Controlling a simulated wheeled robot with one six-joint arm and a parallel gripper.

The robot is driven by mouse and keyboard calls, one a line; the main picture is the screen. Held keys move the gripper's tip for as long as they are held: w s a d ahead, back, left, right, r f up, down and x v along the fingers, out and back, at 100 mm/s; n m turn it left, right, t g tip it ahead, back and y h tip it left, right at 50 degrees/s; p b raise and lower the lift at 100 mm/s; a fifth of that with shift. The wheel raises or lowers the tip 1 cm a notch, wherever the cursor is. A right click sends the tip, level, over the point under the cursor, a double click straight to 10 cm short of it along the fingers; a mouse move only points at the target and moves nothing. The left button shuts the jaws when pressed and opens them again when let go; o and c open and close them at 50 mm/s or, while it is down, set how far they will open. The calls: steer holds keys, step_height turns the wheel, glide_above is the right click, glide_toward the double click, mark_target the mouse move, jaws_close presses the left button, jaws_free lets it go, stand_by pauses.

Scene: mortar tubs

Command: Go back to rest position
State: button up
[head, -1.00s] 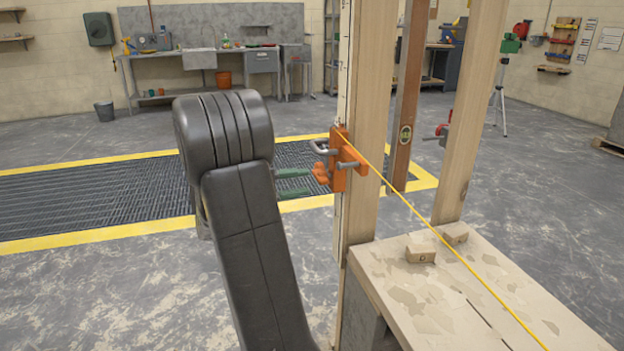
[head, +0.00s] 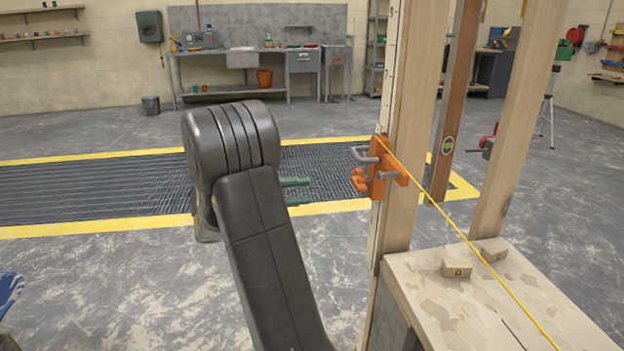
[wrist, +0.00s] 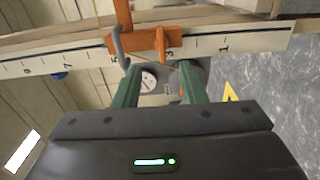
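My gripper (head: 300,192) shows in the head view only as two green fingers beyond my dark arm. In the wrist view my gripper (wrist: 162,88) has its green fingers apart, with nothing seen held between them. An orange line clamp (head: 380,175) sits on the marked upright post (head: 412,120), to the right of the fingertips and apart from them in the head view. The orange clamp (wrist: 152,44) also shows ahead of the fingers in the wrist view, across the numbered scale (wrist: 200,45). A yellow string (head: 460,232) runs from the clamp down to the right.
A bench-like block (head: 450,310) with small wooden blocks stands at the lower right, beside the posts. A yellow-edged floor grate (head: 90,185) lies behind my arm. A blue object (head: 8,290) shows at the left edge. The floor on the left is mostly clear.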

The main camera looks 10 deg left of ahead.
mark_target(356, 187)
steer(key=b+x, duration=0.2)
steer(key=x, duration=1.1)
steer(key=shift+d+f, duration=0.15)
steer(key=shift+d, duration=0.2)
